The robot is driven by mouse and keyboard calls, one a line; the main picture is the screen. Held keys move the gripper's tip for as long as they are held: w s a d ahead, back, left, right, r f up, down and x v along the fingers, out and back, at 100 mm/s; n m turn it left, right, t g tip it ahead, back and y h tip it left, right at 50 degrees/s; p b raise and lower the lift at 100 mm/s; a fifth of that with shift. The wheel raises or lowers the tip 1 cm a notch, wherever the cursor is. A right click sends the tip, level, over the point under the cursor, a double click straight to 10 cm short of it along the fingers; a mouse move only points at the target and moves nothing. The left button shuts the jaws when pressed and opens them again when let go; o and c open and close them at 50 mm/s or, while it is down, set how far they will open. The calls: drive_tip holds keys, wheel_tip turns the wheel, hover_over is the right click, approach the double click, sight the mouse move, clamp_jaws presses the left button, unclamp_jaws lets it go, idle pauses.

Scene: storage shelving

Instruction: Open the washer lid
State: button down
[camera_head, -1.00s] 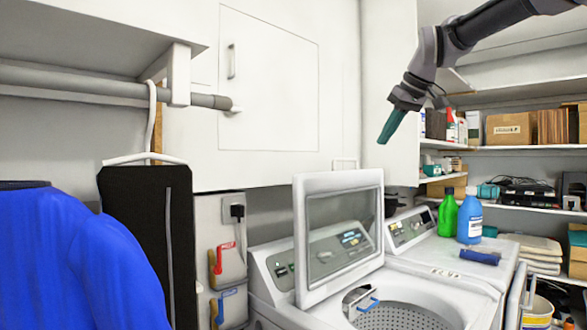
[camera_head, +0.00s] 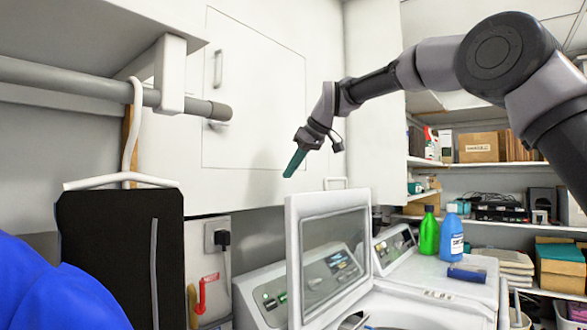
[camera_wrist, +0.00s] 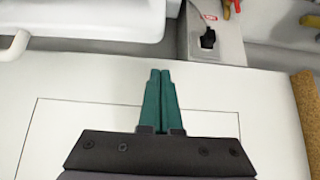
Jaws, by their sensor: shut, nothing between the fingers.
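The washer lid (camera_head: 328,250) is a white frame with a clear window, standing upright on the washer (camera_head: 262,300). The control panel shows through its window. The tub opening in front of it is only partly in view, cut off by the lower edge. My gripper (camera_head: 291,170) has teal fingers, shut and empty. It hangs above the lid's upper left corner in the picture, in front of the white cabinet, apart from the lid. In the wrist view the fingers (camera_wrist: 160,88) lie together against the white cabinet face behind.
A second machine (camera_head: 430,275) on the right bears a green bottle (camera_head: 429,235), a blue bottle (camera_head: 451,235) and a dark blue item (camera_head: 467,273). A hanging rod (camera_head: 90,85) with dark clothing (camera_head: 120,255) is at left. Shelves with boxes (camera_head: 480,147) stand at back right.

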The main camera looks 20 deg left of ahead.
drive_tip(key=f, duration=0.5)
drive_tip(key=shift+w+a, duration=0.2)
drive_tip(key=shift+a, duration=0.2)
drive_tip(key=shift+s+d+f, duration=0.1)
drive_tip(key=shift+s+d, duration=0.05)
drive_tip(key=shift+d, duration=0.25)
